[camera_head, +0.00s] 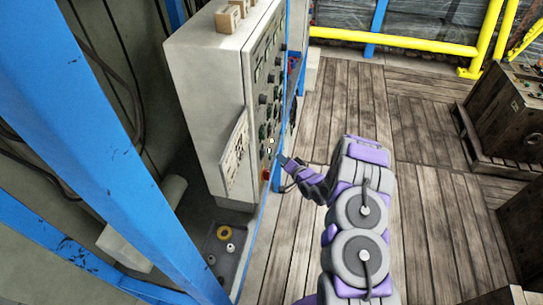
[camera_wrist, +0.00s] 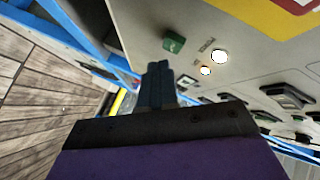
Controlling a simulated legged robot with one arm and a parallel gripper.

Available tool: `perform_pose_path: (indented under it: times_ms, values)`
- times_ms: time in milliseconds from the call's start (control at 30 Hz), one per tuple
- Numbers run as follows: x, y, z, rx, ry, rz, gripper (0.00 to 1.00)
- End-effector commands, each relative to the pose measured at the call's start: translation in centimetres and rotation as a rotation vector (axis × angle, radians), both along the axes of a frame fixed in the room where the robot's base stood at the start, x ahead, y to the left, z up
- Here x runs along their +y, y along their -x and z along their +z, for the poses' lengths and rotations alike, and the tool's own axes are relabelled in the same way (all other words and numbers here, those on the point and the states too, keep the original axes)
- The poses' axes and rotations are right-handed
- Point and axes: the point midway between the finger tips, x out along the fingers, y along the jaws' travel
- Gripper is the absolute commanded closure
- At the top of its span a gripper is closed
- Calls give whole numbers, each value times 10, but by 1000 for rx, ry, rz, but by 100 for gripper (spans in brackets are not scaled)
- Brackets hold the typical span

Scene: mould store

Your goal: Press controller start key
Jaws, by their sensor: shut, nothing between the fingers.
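The controller (camera_head: 215,95) is a pale grey cabinet at the centre left of the head view, its key panel facing right. My gripper (camera_head: 283,160) is close to the lower part of that panel. In the wrist view my gripper (camera_wrist: 158,70) is shut and empty, its dark fingertips together. A green key (camera_wrist: 173,42) on the grey panel shows just beyond the fingertips, with a small unreadable label beside it. I cannot tell whether the fingertips touch the panel. Two bright round lamps (camera_wrist: 220,56) are to the right of the green key.
A blue post (camera_head: 100,130) stands at the left. Small boxes (camera_head: 228,18) sit on the cabinet. A yellow rail (camera_head: 395,40) runs across the back. Wooden crates (camera_head: 510,110) stand at the right. The plank floor (camera_head: 430,160) between is clear.

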Motion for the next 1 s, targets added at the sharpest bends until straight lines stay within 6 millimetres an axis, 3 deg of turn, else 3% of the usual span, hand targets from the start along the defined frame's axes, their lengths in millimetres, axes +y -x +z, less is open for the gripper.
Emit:
perform_pose_path:
  times_ms: [267,800,1000]
  values:
    - [-2,0,0,0,0,0,100]
    - [-45,14,2,-2,0,-1,100]
    - [-47,15,1,-2,0,0,100]
